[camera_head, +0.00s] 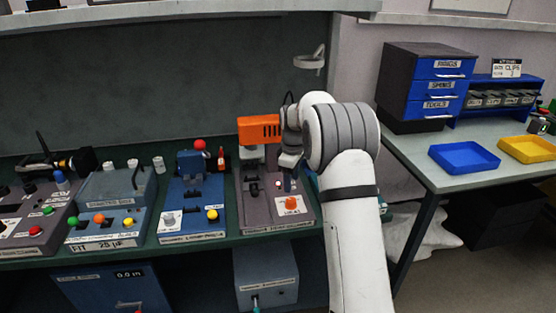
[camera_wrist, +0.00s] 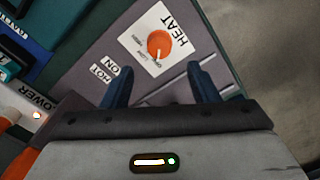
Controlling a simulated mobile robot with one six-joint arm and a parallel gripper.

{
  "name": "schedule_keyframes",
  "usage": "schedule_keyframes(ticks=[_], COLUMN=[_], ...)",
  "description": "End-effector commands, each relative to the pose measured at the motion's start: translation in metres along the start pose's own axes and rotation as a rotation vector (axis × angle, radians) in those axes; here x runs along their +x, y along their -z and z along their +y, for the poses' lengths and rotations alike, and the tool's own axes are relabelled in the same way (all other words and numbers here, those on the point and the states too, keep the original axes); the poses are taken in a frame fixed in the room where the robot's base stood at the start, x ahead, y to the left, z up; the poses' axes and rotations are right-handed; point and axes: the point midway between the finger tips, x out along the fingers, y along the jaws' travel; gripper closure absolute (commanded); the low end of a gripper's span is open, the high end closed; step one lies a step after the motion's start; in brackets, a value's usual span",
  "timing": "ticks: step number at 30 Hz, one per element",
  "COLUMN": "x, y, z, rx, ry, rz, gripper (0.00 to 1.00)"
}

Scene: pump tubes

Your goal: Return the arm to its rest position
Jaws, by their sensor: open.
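My arm (camera_head: 352,210) reaches up from the bottom and bends left over the bench. My gripper (camera_head: 290,178) points down above the grey heat station with the orange top (camera_head: 258,130). In the wrist view my gripper (camera_wrist: 160,85) shows two blue fingers standing well apart with nothing between them. Just beyond the fingers is the orange heat knob (camera_wrist: 160,44) on a white label reading HEAT, with LOW and HIGH marks. The knob also shows in the head view (camera_head: 291,202). The fingers appear clear of the knob.
Left on the bench stand a blue station (camera_head: 193,195), a grey-blue box with coloured buttons (camera_head: 110,205) and a dark red-button box (camera_head: 35,215). Right of my arm, a side table (camera_head: 430,165) holds blue drawers (camera_head: 437,85), a blue tray (camera_head: 464,158) and a yellow tray (camera_head: 527,149).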

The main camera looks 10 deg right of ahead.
Motion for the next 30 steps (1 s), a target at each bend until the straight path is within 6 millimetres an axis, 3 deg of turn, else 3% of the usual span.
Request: schedule_keyframes(ticks=[5,9,15,22,27,30], x=[-0.038,-0.072,-0.104,-0.114,-0.105,-0.097], y=[-0.015,-0.037,-0.074,-0.121,-0.154,-0.168], z=[-0.033,-0.079,-0.150,-0.235,-0.291,-0.315], rx=[0.105,0.247,0.452,0.686,0.843,0.913], ry=[-0.027,-0.051,-0.079,-0.103,-0.113,-0.114], rz=[0.017,0.039,0.075,0.129,0.169,0.186], gripper=[0.46,0.46,0.46,0.46,0.46,0.46])
